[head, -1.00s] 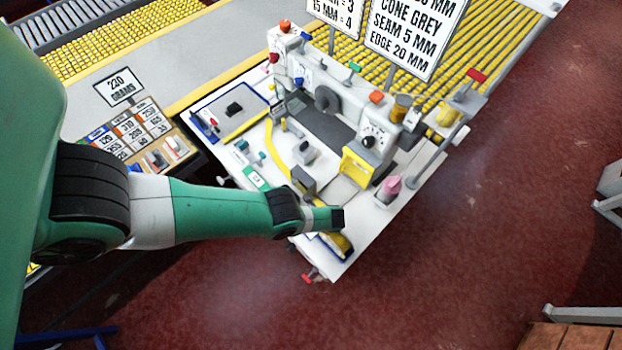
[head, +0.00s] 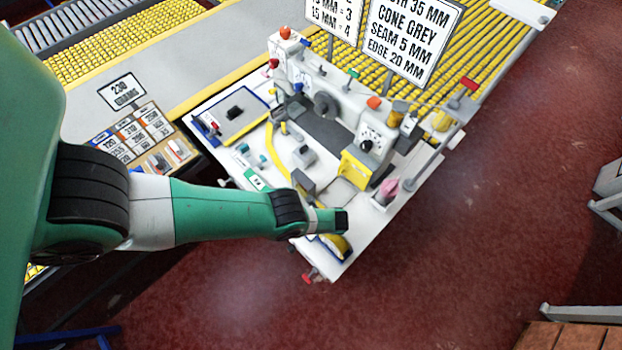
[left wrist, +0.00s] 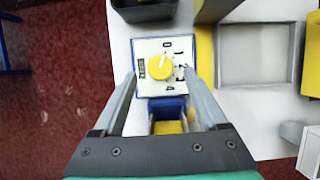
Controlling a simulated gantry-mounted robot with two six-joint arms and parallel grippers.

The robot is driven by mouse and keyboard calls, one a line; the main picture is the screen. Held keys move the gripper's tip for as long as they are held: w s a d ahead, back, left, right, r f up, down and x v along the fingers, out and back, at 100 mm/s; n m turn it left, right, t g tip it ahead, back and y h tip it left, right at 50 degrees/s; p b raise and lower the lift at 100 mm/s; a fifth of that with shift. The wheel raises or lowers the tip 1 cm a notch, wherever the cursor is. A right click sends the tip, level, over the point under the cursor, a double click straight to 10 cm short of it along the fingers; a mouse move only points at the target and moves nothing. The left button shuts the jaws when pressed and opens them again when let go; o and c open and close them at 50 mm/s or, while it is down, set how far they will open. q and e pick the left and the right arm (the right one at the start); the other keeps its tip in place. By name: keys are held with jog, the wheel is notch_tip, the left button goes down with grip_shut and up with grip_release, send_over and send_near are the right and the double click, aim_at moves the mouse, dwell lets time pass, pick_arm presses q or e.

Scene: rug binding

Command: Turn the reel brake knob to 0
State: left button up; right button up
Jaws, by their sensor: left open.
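The reel brake knob (left wrist: 161,68) is a round yellow knob on a white dial plate (left wrist: 149,45) with black numerals. The 0 is at the top of the dial and the 4 at the lower right. A pale mark on the knob points up and slightly right, roughly toward the 0. My left gripper (left wrist: 160,80) is open, with one finger on each side of the dial plate; I cannot tell whether either touches the knob. In the head view my left gripper (head: 341,221) hides the knob. My right gripper is not in view.
A yellow band reel (head: 338,244) with a blue edge sits at the table's near corner. The white sewing machine (head: 318,75), a yellow block (head: 354,170) and a pink cone (head: 387,190) stand beyond. Red floor lies right of the table.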

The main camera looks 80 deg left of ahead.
pick_arm(q)
jog(key=p+v, duration=0.5)
jog(key=v, duration=0.3)
jog(key=shift+r, duration=0.25)
